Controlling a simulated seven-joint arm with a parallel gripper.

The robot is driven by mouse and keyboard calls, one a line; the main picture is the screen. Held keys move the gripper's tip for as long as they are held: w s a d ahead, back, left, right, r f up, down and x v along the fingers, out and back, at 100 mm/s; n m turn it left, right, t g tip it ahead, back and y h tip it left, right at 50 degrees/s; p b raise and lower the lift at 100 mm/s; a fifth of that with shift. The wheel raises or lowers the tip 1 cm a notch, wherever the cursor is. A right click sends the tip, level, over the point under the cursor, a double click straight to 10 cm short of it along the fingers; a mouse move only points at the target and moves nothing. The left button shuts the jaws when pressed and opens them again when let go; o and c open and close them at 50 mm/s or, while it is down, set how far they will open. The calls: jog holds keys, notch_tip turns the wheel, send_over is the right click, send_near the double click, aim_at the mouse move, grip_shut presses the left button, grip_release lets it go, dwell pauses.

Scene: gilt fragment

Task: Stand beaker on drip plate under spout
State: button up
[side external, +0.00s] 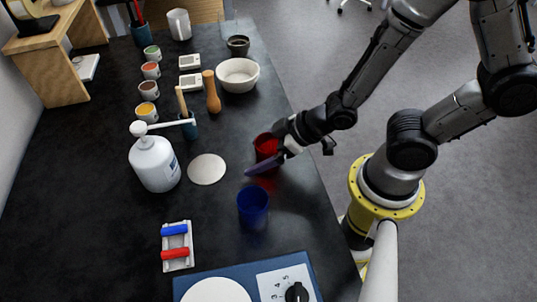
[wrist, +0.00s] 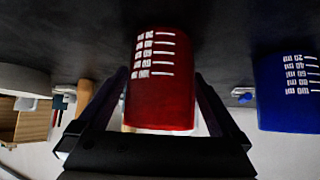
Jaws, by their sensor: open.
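A red beaker (side external: 266,143) stands upright on the dark bench; a blue beaker (side external: 253,207) stands nearer the camera. The drip plate, a flat pale disc (side external: 206,169), lies bare to their left. The white pump bottle (side external: 154,163) stands left of the disc, and its long spout (side external: 172,124) points right, towards the disc's far side. My gripper (side external: 262,160) is open at the red beaker. In the wrist view the red beaker (wrist: 160,82) sits between the open fingers, and the blue beaker (wrist: 287,92) is at the right. Finger contact cannot be told.
A hotplate (side external: 245,280) is at the near edge, with a small rack (side external: 177,247) of blue and red rollers beyond it. A white bowl (side external: 238,75), a wooden pestle (side external: 211,92) and several small pots stand farther back. The bench between disc and beakers is clear.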

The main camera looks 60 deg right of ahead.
jog(key=c, duration=1.5)
jog(key=shift+r, duration=0.15)
notch_tip(320, 180, up, 9)
jog(key=w+a+f, duration=0.1)
jog(key=w+a, duration=0.1)
jog(key=w, duration=0.1)
jog(key=w+a+f, duration=0.2)
jog(key=w+a, duration=0.1)
jog(key=w, duration=0.1)
jog(key=w+a+f, duration=0.2)
jog(key=w+a, duration=0.1)
jog(key=w, duration=0.1)
jog(key=shift+w+a, duration=0.1)
jog(key=shift+a, duration=0.15)
jog(key=shift+w+a+f, duration=0.15)
jog(key=shift+w+f, duration=0.1)
jog(key=shift+f, duration=1.5)
